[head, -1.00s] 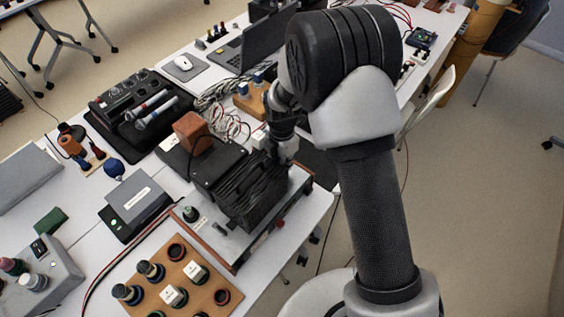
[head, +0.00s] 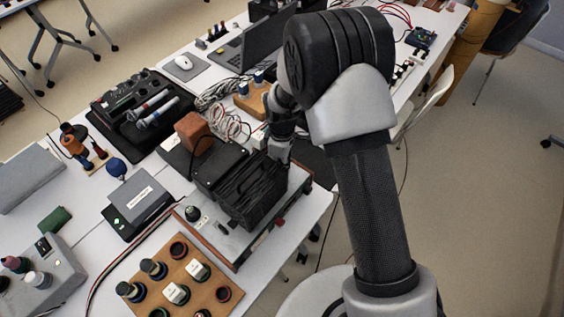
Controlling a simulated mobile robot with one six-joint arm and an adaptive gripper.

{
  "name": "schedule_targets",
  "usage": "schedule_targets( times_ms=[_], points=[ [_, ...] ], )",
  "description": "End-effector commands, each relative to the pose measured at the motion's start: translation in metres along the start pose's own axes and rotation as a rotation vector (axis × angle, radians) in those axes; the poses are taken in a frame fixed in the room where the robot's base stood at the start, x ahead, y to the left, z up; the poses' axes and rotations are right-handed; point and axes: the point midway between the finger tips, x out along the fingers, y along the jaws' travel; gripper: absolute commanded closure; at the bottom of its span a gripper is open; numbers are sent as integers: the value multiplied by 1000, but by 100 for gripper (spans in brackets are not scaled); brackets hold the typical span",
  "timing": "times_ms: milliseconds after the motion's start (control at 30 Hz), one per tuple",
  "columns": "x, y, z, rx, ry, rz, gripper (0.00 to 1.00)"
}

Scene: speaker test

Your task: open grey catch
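A black ribbed fixture (head: 254,192) stands on a grey base plate (head: 232,242) with reddish-brown edges, near the table's front edge. A flat black lid-like part (head: 212,168) lies beside its ribbed side. My gripper (head: 279,152) points down at the fixture's far right end, very close to it. I cannot tell whether it touches. The fingertips are small and partly merged with the dark fixture, so their opening is unclear. I cannot make out the grey catch separately; it may be hidden at the gripper.
A brown block (head: 193,130) stands behind the fixture. A grey-topped box (head: 138,204) and a wooden board with several knobs (head: 187,284) are left and in front. A microphone case (head: 141,112), cables (head: 230,122) and a laptop (head: 257,47) lie behind.

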Motion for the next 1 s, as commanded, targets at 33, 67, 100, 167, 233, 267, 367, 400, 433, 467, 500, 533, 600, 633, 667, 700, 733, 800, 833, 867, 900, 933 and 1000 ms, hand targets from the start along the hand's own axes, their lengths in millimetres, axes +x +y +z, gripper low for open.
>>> schedule_targets(
  times_ms=[33, 67, 100, 167, 233, 267, 367, 400, 433, 467, 500, 533, 600, 633, 667, 700, 733, 800, 833, 867, 900, 933, 1000],
  points=[
    [-1, 0, 0, 38, 0, 1, 100],
    [-1, 0, 0, 61, 0, 1, 100],
    [-1, 0, 0, 91, 0, 1, 100],
    [-1, 0, 0, 133, 1, 1, 100],
    [0, 0, 0, 176, 1, 1, 100],
    [0, 0, 0, 193, 1, 1, 100],
    [0, 0, 0, 240, 1, 1, 100],
    [0, 0, 0, 257, 1, 1, 100],
    [0, 0, 0, 267, 1, 1, 100],
    [0, 0, 0, 276, 1, 1, 100],
    [0, 0, 0, 288, 1, 1, 100],
    [0, 0, 0, 294, 1, 1, 100],
    [0, 0, 0, 307, 1, 1, 100],
    [0, 0, 0, 312, 1, 1, 100],
    [0, 0, 0, 315, 1, 1, 100],
    [0, 0, 0, 318, 1, 1, 100],
    [0, 0, 0, 320, 1, 1, 100],
    [0, 0, 0, 322, 1, 1, 100],
    [0, 0, 0, 323, 1, 1, 100],
    [0, 0, 0, 323, 1, 1, 100],
    [0, 0, 0, 323, 1, 1, 100],
    [0, 0, 0, 323, 1, 1, 100],
    [0, 0, 0, 322, 1, 1, 100]
  ],
)
